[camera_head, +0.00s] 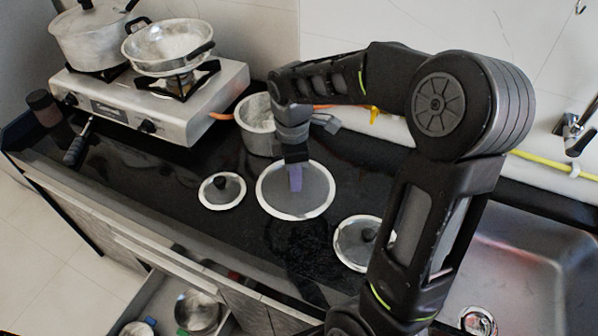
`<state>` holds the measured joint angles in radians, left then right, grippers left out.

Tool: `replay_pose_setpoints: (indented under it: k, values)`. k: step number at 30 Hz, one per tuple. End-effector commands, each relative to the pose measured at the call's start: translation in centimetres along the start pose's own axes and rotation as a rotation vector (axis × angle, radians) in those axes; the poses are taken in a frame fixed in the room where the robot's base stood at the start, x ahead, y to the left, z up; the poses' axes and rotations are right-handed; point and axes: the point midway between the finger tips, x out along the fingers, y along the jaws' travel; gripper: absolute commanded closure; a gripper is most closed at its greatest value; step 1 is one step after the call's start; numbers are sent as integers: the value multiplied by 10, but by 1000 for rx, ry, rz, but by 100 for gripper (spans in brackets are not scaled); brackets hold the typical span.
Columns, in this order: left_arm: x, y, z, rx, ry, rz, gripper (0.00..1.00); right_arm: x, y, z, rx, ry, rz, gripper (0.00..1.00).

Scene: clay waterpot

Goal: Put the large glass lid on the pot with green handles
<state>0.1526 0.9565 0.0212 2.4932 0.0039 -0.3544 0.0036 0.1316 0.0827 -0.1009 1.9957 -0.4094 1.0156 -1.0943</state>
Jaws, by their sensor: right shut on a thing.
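The large glass lid (272,200), a grey disc with a pale rim, is at the middle of the black counter. My right gripper (295,178) reaches down over its centre and is shut, apparently on the lid's knob, which the fingers hide. I cannot tell whether the lid is lifted. A metal pot (198,312) sits in the open drawer below, with a bit of green at its lower edge; it is too small and cut off to be sure of green handles. My left gripper is not in view.
A smaller lid (216,199) lies left of the large one, and another lid (352,250) lies right, partly behind my arm. A metal pot (255,125) stands behind. The stove (190,118) bears a pot (92,38) and a pan (165,45). A sink (520,270) is at right.

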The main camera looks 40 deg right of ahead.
Motion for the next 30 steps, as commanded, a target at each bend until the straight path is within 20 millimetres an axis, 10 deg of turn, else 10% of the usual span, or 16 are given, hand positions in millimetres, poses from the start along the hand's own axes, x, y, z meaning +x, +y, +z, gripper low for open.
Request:
replay_pose_setpoints:
  k: [11, 30]
  values:
    - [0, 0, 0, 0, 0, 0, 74, 0, 6, -28, 89, 2, 0, 100]
    - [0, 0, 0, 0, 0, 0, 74, 8, -31, -275, 964, 2, -2, 100]
